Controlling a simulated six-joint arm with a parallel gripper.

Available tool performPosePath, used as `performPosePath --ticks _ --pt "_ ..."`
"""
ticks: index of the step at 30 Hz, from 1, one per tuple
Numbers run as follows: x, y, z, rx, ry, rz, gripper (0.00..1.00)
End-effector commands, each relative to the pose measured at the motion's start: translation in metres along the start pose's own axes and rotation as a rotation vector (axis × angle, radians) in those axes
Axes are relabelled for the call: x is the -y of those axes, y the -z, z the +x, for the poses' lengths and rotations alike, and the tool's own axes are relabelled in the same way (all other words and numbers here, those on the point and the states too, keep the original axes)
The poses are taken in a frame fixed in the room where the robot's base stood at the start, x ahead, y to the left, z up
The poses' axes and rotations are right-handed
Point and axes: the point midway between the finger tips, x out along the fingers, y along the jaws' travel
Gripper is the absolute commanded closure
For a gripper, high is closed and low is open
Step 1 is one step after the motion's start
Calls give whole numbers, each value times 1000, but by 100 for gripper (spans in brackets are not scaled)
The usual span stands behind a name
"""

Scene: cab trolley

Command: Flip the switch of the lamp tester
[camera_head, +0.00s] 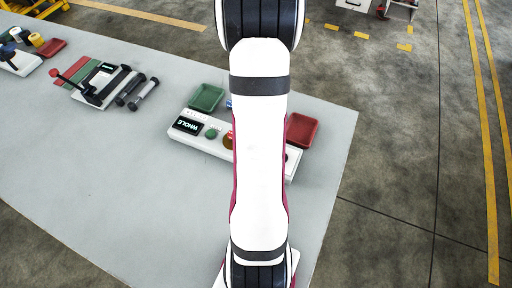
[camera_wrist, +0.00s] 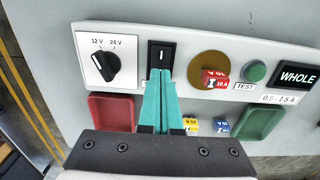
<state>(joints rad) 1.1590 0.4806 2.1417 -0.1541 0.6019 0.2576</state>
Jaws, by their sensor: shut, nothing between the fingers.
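The lamp tester (camera_wrist: 135,45) is a long pale panel on the grey table. Its switch (camera_wrist: 161,52) is a black rocker with a white mark, set in the panel between a dial and a round brass-coloured seat. My gripper (camera_wrist: 161,74) has teal fingers, shut together and empty. Their tips lie over the lower part of the switch in the wrist view and hide it; I cannot tell whether they touch it. In the head view the tester (camera_head: 188,139) is partly covered by my arm, and the switch and gripper are hidden.
The tester also carries a 12 V/24 V dial (camera_wrist: 112,65), a green button (camera_wrist: 255,71) and a display reading WHOLE (camera_wrist: 296,74). A red tray (camera_head: 301,130) and a green tray (camera_head: 206,98) lie beside it. A lever device (camera_head: 100,84) stands further left.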

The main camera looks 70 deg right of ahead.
Motion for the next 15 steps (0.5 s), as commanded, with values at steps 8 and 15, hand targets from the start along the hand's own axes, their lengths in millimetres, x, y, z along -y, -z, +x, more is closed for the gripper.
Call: performPosePath --ticks 8,15 --pt "0 0 4 1 0 0 100" --pt "0 -1 8 1 0 0 100"
